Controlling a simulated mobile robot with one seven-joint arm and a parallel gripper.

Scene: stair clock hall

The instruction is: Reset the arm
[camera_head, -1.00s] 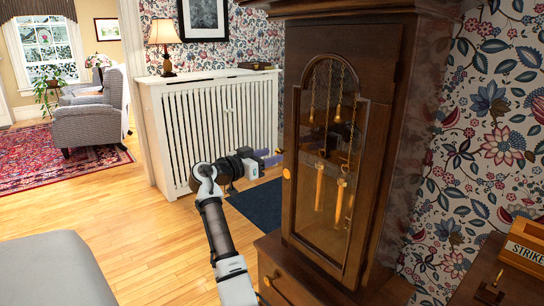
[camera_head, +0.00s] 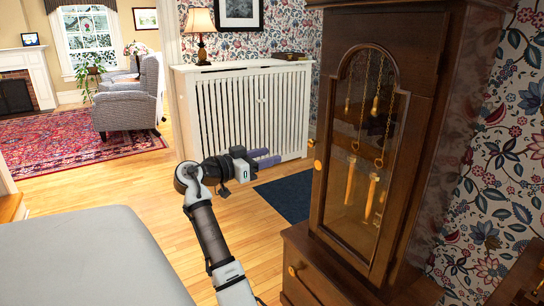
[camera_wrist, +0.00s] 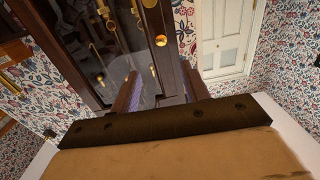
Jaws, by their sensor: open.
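My gripper (camera_head: 266,158) is in the middle of the head view, in the air left of the tall clock. Its two purple-blue fingers are apart with nothing between them, and they point right toward the clock. In the wrist view my gripper (camera_wrist: 157,92) also shows its two fingers spread, with the clock beyond them. The wooden clock case (camera_head: 408,45) stands upright with its glazed door shut. Chains and brass weights hang behind the glass. The case also fills the upper left of the wrist view (camera_wrist: 62,45).
A white slatted radiator cover (camera_head: 245,105) with a lamp (camera_head: 200,32) stands behind the arm. A dark blue mat (camera_head: 288,196) lies on the floor beside the clock. A grey rounded surface (camera_head: 85,255) is at lower left. Wood floor between is clear.

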